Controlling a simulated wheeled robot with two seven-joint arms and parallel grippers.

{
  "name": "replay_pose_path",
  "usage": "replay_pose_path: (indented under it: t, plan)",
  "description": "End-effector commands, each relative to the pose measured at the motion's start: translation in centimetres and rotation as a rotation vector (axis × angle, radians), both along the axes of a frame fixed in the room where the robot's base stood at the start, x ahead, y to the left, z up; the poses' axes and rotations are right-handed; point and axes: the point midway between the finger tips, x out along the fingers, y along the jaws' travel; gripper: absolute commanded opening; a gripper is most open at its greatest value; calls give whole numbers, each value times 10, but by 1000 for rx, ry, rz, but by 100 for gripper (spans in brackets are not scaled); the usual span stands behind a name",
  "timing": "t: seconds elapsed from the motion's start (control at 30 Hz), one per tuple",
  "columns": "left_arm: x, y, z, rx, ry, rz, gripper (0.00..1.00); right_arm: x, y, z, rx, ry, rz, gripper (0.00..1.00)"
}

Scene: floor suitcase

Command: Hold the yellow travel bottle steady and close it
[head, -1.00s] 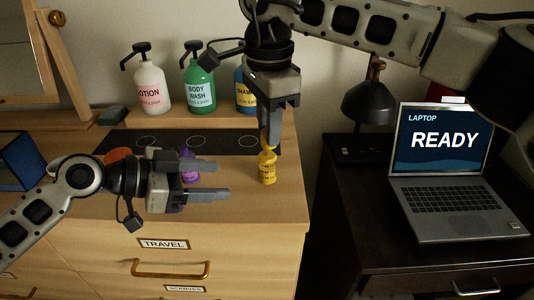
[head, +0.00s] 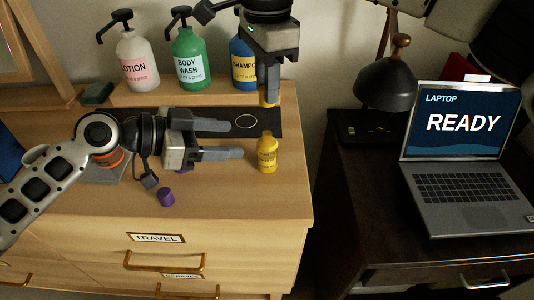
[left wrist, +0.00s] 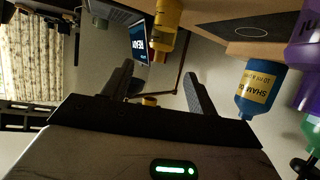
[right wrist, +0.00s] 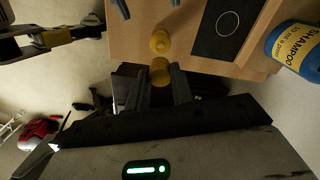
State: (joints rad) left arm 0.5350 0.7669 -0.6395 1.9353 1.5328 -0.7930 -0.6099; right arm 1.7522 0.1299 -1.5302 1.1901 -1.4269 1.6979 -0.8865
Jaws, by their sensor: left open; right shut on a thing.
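The yellow travel bottle (head: 267,156) stands upright on the dresser top with its neck open. My right gripper (head: 269,93) is shut on the yellow cap (right wrist: 160,72), above and behind the bottle in the head view. In the right wrist view the cap is apart from the bottle (right wrist: 160,42). My left gripper (head: 232,153) is open just left of the bottle, its fingers pointing toward it. In the left wrist view the bottle (left wrist: 166,26) lies beyond the fingertips, between their lines.
Lotion, body wash and shampoo pumps (head: 188,58) stand on a shelf behind. A purple cap (head: 166,197) lies in front of my left gripper. A dark mat (head: 225,122) lies behind the bottle. A lamp (head: 388,85) and laptop (head: 460,150) stand on the right desk.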

Motion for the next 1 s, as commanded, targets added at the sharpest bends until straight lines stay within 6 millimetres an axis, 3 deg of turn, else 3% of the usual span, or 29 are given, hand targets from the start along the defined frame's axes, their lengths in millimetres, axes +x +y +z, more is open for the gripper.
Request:
replay_pose_path:
  t: [0.2, 0.43, 0.63, 0.93, 1.0]
  plan:
    - [16, -39, -16, -4, 0, -1, 58, 0, 0, 0, 0, 0, 0, 2]
    - [28, -68, -30, -3, 1, 0, 58, 0, 0, 0, 0, 0, 0, 2]
    - [33, -79, -35, -1, -1, 0, 58, 0, 0, 0, 0, 0, 0, 2]
    - [33, -80, -36, 0, -1, 0, 58, 0, 0, 0, 0, 0, 0, 2]
    - [33, -80, -36, 0, -1, 0, 42, 0, 0, 0, 0, 0, 0, 2]
